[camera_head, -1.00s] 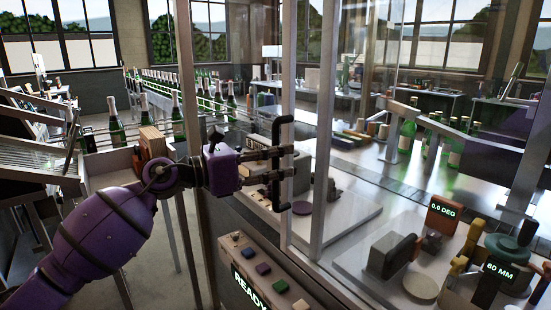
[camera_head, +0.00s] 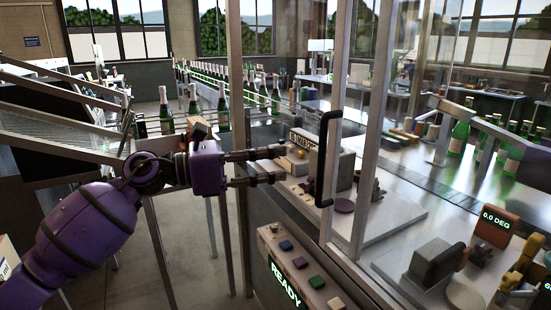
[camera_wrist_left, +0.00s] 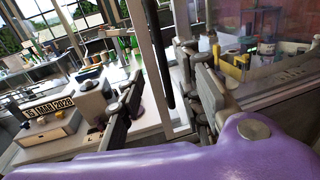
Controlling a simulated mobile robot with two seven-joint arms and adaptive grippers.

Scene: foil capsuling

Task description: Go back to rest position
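My purple left gripper (camera_head: 286,164) is in the middle of the head view, its two dark fingers spread apart and pointing right. Nothing is between the fingertips in that view. The black vertical door handle (camera_head: 325,160) stands just right of the fingertips, with a visible gap. In the left wrist view the fingers of the left gripper (camera_wrist_left: 170,98) are spread, and the black handle (camera_wrist_left: 159,50) shows beyond the gap between them. My right gripper is in neither view.
The glass enclosure's metal frame post (camera_head: 377,120) stands right of the handle. A control panel with buttons and a READY display (camera_head: 285,283) is below the gripper. Green bottles (camera_head: 222,108) line a conveyor behind. Floor (camera_head: 190,255) shows left of the panel.

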